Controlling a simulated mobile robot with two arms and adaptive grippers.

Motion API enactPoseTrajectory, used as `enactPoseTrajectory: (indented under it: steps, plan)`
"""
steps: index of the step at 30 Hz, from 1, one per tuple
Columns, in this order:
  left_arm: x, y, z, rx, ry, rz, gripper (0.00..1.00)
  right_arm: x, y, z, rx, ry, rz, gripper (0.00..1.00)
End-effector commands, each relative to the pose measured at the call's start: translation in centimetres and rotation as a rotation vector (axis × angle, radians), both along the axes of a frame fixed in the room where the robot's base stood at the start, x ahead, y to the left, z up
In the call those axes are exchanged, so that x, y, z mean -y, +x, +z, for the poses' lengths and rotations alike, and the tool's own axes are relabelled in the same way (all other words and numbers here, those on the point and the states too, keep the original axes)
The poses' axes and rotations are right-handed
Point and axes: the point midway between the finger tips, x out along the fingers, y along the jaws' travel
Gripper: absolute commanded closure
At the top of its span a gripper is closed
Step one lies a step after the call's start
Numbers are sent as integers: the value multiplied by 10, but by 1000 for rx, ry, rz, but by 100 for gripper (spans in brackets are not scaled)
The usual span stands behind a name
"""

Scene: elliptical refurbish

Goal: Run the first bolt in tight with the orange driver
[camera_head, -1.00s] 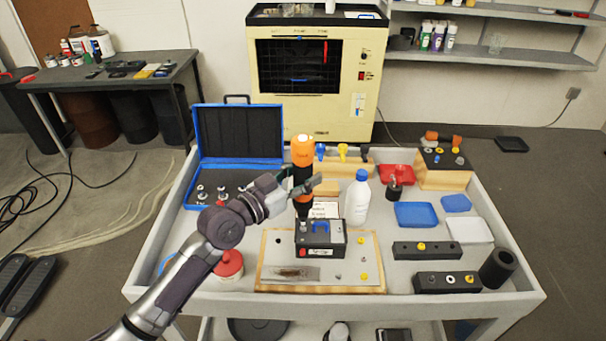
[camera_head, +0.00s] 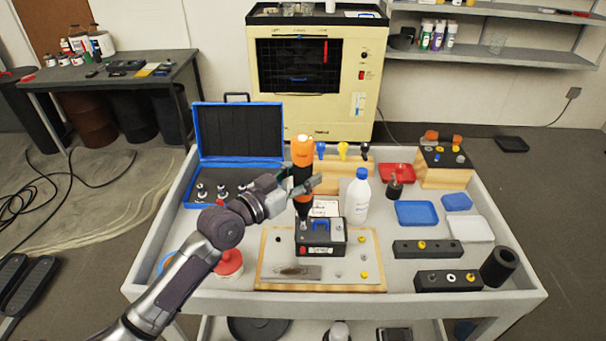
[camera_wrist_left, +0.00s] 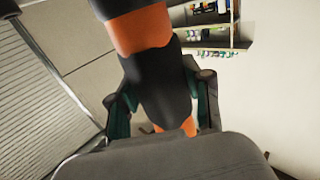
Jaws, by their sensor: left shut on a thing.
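My left gripper (camera_head: 293,184) is shut on the orange driver (camera_head: 302,152), which has an orange top and a dark body. The driver stands upright above the left part of a black block (camera_head: 321,243) with a blue piece on top. Its tip is at or just above a bolt there; I cannot tell if they touch. In the left wrist view the driver (camera_wrist_left: 143,30) passes between the two fingers. The block sits on a wood-edged plate (camera_head: 345,283). Small bolts, some yellow (camera_head: 364,274), stand on the plate's right side. My right gripper is not in view.
A white bottle (camera_head: 357,198) stands close to the right of the driver. An open blue case (camera_head: 237,133) is behind my arm. Blue trays (camera_head: 416,213), black blocks (camera_head: 427,249) and a black cylinder (camera_head: 498,267) are at the right. A red-lidded jar (camera_head: 229,262) is near my arm.

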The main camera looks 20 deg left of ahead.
Motion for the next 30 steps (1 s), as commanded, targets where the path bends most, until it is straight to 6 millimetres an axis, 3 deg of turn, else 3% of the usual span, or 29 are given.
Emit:
enactPoseTrajectory:
  steps: [30]
  plan:
    - [0, 0, -8, -5, 2, 0, 100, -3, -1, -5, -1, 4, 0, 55]
